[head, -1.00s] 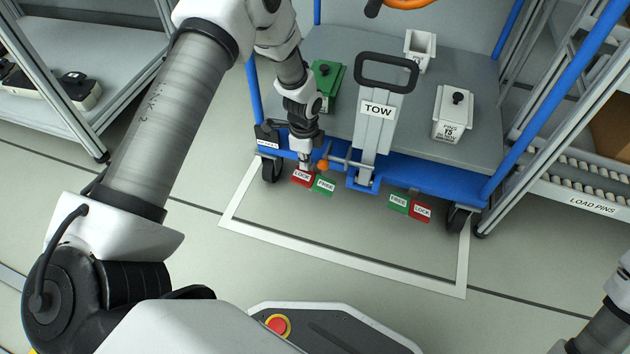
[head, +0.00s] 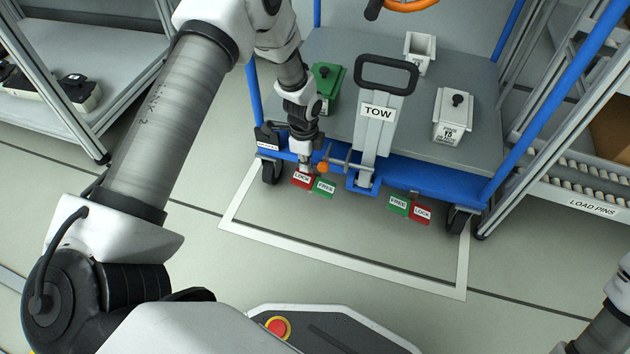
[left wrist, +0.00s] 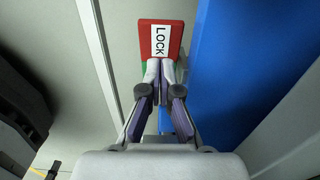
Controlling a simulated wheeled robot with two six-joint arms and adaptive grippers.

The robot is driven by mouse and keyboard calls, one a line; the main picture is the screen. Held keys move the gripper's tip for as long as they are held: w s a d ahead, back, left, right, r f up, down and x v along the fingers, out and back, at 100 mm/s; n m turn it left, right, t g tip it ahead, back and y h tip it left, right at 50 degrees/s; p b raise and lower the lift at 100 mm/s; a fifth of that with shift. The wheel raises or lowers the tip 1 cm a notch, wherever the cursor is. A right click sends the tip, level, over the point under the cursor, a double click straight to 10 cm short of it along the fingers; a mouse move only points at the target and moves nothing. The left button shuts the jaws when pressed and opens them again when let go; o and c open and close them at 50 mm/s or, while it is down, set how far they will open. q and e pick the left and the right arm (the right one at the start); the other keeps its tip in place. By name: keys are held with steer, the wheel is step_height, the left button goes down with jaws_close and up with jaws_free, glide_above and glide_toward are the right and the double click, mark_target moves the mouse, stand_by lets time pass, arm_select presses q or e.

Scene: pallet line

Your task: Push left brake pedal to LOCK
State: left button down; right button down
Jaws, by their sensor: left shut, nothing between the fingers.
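The left brake pedal has a red LOCK pad (head: 301,181) on the left and a green FREE pad (head: 323,188) on the right, at the cart's front left. My left gripper (head: 305,170) is shut and empty, pointing down at the LOCK pad. In the left wrist view, its closed fingertips (left wrist: 161,66) overlap the lower part of the red LOCK pad (left wrist: 175,42); I cannot tell whether they touch it. A little green shows beside the fingertips there. My right gripper is out of view; only part of my right arm shows at the lower right.
A second pedal (head: 410,209) with FREE and LOCK pads is at the cart's front right. The TOW handle (head: 378,112) and an orange knob (head: 323,167) are right of my left gripper. The cart's blue front edge (head: 425,178) is close by. The floor in front is clear.

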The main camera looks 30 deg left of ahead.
mark_target(306, 179)
arm_select(q)
steer(key=shift+f+b, duration=0.9)
steer(key=shift+f, duration=0.75)
stand_by(0.9)
steer(key=shift+r+p, duration=0.4)
steer(key=shift+r, duration=0.05)
step_height(306, 179, up, 2)
steer(key=shift+r+p, duration=0.15)
steer(key=shift+p, duration=1)
step_height(306, 179, up, 4)
steer(key=p, duration=0.3)
steer(key=shift+p, duration=0.35)
